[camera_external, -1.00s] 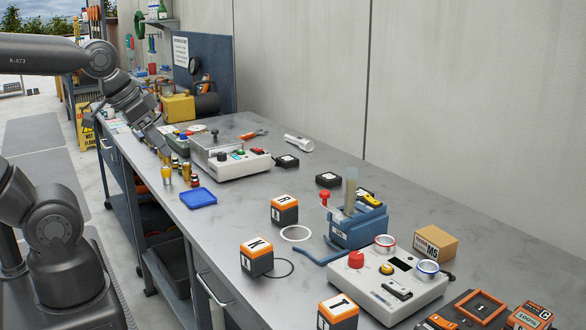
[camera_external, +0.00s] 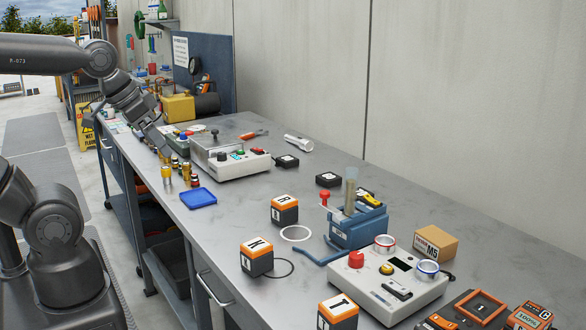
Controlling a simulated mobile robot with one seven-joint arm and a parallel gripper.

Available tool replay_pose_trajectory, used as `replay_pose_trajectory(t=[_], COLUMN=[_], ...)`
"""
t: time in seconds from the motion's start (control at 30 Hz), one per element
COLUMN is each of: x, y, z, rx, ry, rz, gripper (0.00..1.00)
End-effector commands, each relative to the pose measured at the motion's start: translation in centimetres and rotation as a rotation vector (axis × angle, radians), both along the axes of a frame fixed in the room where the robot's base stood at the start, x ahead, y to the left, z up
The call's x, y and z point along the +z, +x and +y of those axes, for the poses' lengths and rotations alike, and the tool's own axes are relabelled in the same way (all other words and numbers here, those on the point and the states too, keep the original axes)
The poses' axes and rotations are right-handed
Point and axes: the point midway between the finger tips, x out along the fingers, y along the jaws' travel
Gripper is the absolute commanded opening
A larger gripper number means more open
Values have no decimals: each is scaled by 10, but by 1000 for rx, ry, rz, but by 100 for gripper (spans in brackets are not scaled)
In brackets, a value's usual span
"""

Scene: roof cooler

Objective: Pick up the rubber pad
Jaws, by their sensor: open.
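I cannot tell for sure which thing is the rubber pad. Two small black square blocks lie on the grey bench: one black block (camera_external: 286,160) beside the white control box, and another black block (camera_external: 328,180) farther right, near the blue holder. A flat blue square piece (camera_external: 198,197) lies near the bench's front edge. My gripper (camera_external: 166,153) points down over the left part of the bench, by several small brass-coloured fittings (camera_external: 185,170). It is open, small in view, and apart from both black blocks and the blue square. Its fingertips are hard to make out.
The white control box (camera_external: 232,164) stands right of my gripper. Orange-black lettered cubes (camera_external: 285,210), a blue holder (camera_external: 358,228) and a white button box (camera_external: 385,288) crowd the right. A flashlight (camera_external: 298,142) lies near the wall. Bare bench (camera_external: 240,215) lies between.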

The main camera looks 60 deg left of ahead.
Motion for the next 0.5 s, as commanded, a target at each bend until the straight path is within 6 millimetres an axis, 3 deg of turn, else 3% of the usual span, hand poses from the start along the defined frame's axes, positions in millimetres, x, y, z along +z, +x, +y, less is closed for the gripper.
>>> replay_pose_trajectory(t=[0.27,0.37,0.5], x=[4,10,22], y=[7,22,57], z=[2,8,22], rx=[-13,-46,-115], ry=[15,50,128], rz=[10,35,89], gripper=[80,80,80])
